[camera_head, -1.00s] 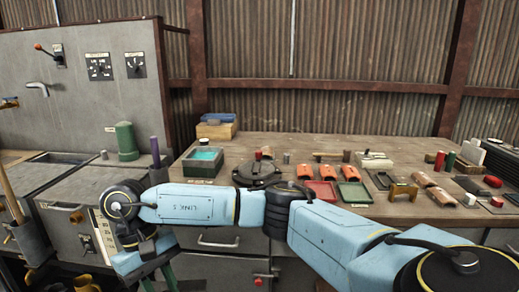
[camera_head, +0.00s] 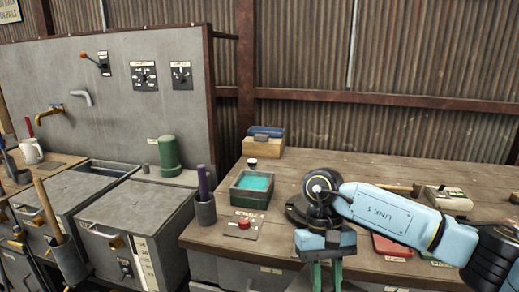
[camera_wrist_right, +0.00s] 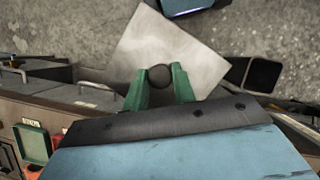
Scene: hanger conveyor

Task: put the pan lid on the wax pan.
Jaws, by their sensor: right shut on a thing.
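The wax pan (camera_head: 237,197) is a square dark green box filled with teal. It stands open on the left part of the wooden bench. My right gripper (camera_head: 325,280) points down in front of the bench edge, right of the pan and nearer to me. In the right wrist view its green fingers (camera_wrist_right: 160,82) are shut on the dark round knob of a pale square plate, the pan lid (camera_wrist_right: 165,45). The lid hangs over the floor, apart from the pan. In the head view the lid is out of frame. My left gripper is in neither view.
A red button box (camera_head: 243,225) and a grey cup with a purple rod (camera_head: 205,210) stand near the pan. Blue and wooden boxes (camera_head: 265,142) are behind it. A dark round thing (camera_head: 297,208) is partly hidden by my arm. A red tray (camera_head: 392,248) lies to the right.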

